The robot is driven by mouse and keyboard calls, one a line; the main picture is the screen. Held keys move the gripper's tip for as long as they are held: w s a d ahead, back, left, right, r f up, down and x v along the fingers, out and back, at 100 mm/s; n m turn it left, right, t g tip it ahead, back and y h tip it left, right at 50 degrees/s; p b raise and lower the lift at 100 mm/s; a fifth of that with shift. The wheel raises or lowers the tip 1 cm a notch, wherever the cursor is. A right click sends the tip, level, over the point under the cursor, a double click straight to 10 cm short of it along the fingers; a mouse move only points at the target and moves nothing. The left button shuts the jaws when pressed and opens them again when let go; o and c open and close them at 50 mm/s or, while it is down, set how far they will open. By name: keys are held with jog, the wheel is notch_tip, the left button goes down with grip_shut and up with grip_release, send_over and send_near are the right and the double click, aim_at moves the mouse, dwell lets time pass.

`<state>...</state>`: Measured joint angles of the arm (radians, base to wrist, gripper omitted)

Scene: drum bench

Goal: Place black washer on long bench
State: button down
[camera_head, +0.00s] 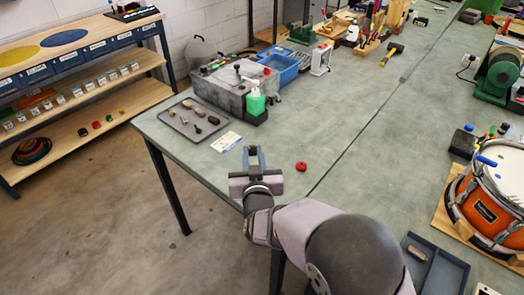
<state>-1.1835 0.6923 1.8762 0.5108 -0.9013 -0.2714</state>
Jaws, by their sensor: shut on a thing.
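My gripper (253,151) is over the near left part of the long bench (310,112), which has a worn grey-green top. Its two blue-grey fingers are shut on a small dark thing between them, which I take to be the black washer (253,149). The washer's shape is mostly hidden by the fingers and too small to make out. I cannot tell whether it touches the bench top or is held just above it.
A red round piece (301,166) lies right of my gripper. A white card (226,142) and a dark tray (193,122) with small parts lie to the left. A green bottle (255,102) stands behind. An orange drum (490,205) is at right. The bench middle is clear.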

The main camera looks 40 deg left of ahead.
jog(key=shift+r+p, duration=3.4)
notch_tip(320, 180, down, 7)
jog(key=b, duration=0.7)
jog(key=shift+r, duration=0.1)
jog(key=c, duration=2.4)
grip_release()
jog(key=shift+f+p, duration=0.75)
jog(key=shift+f, duration=4.05)
jog(key=shift+c, duration=0.2)
jog(key=shift+f, duration=0.1)
jog(key=shift+f, duration=0.15)
jog(key=o, duration=0.9)
